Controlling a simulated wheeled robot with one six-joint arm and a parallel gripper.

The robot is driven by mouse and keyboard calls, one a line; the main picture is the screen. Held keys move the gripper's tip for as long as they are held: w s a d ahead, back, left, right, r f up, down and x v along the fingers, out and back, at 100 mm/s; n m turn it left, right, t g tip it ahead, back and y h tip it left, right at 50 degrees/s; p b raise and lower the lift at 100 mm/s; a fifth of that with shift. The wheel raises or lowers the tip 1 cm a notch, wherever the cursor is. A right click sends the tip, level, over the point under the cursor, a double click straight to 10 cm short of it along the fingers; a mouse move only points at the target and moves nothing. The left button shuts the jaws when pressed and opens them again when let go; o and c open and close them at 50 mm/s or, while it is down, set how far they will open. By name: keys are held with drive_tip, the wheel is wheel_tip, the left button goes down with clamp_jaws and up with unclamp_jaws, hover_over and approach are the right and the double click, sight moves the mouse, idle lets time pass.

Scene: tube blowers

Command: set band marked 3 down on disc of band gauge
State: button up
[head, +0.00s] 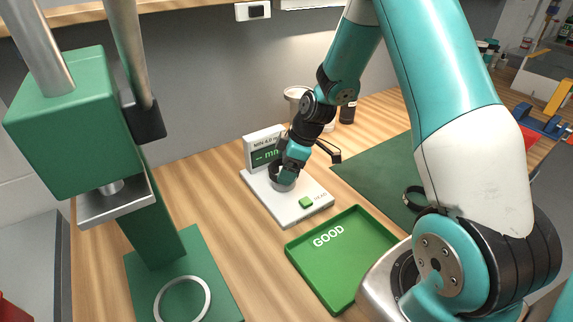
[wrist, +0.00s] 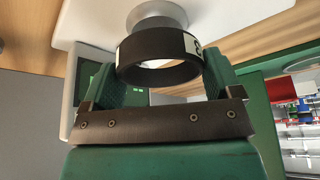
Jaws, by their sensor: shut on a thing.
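My gripper (wrist: 162,75) is shut on a black band (wrist: 160,72) with white label patches, its fingers on either side of the band. The band gauge (head: 289,213) is white, with a dark display showing dashes and "mm" and a green button. Its silver disc (wrist: 157,10) shows just beyond the band in the wrist view. In the head view my gripper (head: 283,168) is over the disc (head: 283,185). I cannot tell whether the band touches the disc.
A green tray marked GOOD (head: 330,268) lies in front of the gauge, empty where visible. A green mat (head: 375,172) at right bears another black band (head: 411,198), partly behind my arm. A green press (head: 160,230) stands at left. A white tub (head: 296,94) is behind.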

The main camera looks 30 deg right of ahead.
drive_tip(key=shift+f+b, duration=0.85)
drive_tip(key=shift+f, duration=0.3)
drive_tip(key=o, duration=0.7)
drive_tip(key=shift+r, duration=0.1)
drive_tip(key=b+v, duration=0.1)
drive_tip(key=v, duration=1.6)
drive_tip(key=shift+r+b, duration=0.25)
drive_tip(key=shift+b, duration=0.05)
